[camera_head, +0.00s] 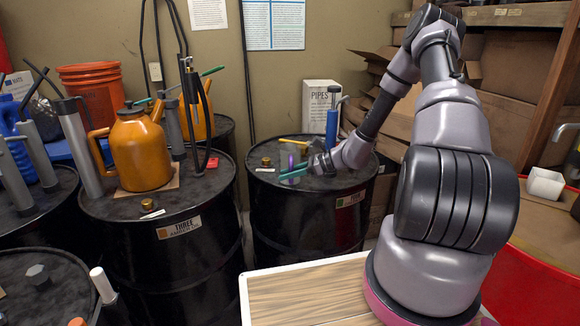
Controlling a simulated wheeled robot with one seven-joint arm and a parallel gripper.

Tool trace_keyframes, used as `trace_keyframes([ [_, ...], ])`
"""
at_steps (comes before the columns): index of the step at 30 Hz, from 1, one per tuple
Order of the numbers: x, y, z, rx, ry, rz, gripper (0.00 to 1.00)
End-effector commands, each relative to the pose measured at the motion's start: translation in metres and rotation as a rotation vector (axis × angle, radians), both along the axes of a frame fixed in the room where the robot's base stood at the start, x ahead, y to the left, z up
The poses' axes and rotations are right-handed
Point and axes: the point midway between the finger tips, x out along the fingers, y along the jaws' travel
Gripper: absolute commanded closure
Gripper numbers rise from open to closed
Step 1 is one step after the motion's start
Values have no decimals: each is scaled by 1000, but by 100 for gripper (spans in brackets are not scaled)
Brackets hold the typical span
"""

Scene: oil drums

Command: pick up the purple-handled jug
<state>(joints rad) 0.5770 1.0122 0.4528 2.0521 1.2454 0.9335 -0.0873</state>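My arm reaches left from the right side to the top of the middle black drum (312,215). My gripper (293,173) has teal fingertips low over that drum top. I cannot tell how far apart the fingers are. A small purple part (291,160) shows just behind the fingertips; it may belong to the purple-handled jug, but the rest of that jug is not clearly visible. I cannot tell whether the fingers touch it. An orange jug (139,150) with an orange handle stands on the left drum (150,235).
A blue pump (332,128), a yellow-handled tool (296,142) and a brass cap (266,162) are on the middle drum near my gripper. A white box (318,98) stands behind. Tall pump tubes (190,95) rise at left. A wooden-topped surface (305,295) is clear in front.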

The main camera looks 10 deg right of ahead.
Motion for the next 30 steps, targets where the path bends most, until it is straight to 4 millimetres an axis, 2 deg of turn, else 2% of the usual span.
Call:
trace_keyframes([
  [4, 6, 15, -6, 1, -1, 1, 64],
  [12, 7, 17, -7, -1, -2, 0, 64],
  [14, 7, 17, -7, -1, -2, 0, 83],
  [15, 7, 17, -7, -1, -2, 0, 99],
  [16, 7, 17, -7, -1, -2, 0, 100],
  [30, 7, 17, -7, -1, -2, 0, 100],
])
